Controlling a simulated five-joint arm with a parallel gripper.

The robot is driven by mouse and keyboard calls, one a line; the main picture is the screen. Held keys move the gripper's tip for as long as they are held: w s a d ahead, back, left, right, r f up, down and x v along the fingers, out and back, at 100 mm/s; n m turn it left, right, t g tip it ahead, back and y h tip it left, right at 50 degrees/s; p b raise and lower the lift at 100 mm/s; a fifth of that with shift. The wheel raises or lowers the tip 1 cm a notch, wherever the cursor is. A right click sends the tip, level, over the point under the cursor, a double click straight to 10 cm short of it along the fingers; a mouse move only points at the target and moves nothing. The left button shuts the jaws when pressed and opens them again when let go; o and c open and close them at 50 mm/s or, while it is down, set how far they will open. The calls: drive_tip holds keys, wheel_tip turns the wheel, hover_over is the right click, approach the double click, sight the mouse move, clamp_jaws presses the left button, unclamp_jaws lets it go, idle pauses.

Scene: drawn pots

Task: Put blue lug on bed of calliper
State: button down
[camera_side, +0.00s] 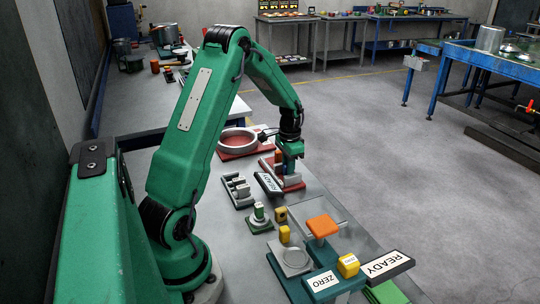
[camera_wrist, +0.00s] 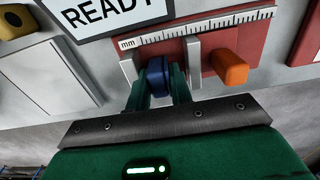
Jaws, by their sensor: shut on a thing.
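My gripper (camera_wrist: 159,86) has its two green fingers shut on the blue lug (camera_wrist: 158,75). In the wrist view the lug shows between two upright grey jaws of the calliper, which has a red bed (camera_wrist: 265,40) and a white mm scale (camera_wrist: 205,27). Whether the lug touches the bed cannot be told. An orange lug (camera_wrist: 229,68) is right of the right jaw. In the side view my gripper (camera_side: 288,169) is low over the calliper (camera_side: 293,185), and its fingers largely hide the blue lug.
A READY plate (camera_wrist: 108,12) stands close beside the calliper, also in the side view (camera_side: 268,183). A round grey ring on a red base (camera_side: 238,140) is behind left. A grey slotted rack (camera_side: 238,190) and several small blocks stand nearer. Open floor lies right of the bench.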

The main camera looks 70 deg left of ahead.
drive_tip(key=shift+f, duration=0.6)
drive_tip(key=c, duration=1.3)
unclamp_jaws()
drive_tip(key=shift+o, duration=0.7)
drive_tip(key=shift+d, duration=0.1)
drive_tip(key=shift+d, duration=0.1)
drive_tip(key=shift+r, duration=0.1)
drive_tip(key=shift+a+r, duration=0.15)
drive_tip(key=shift+r, duration=1.8)
drive_tip(key=shift+a+r, duration=0.15)
drive_tip(key=shift+r, duration=1.75)
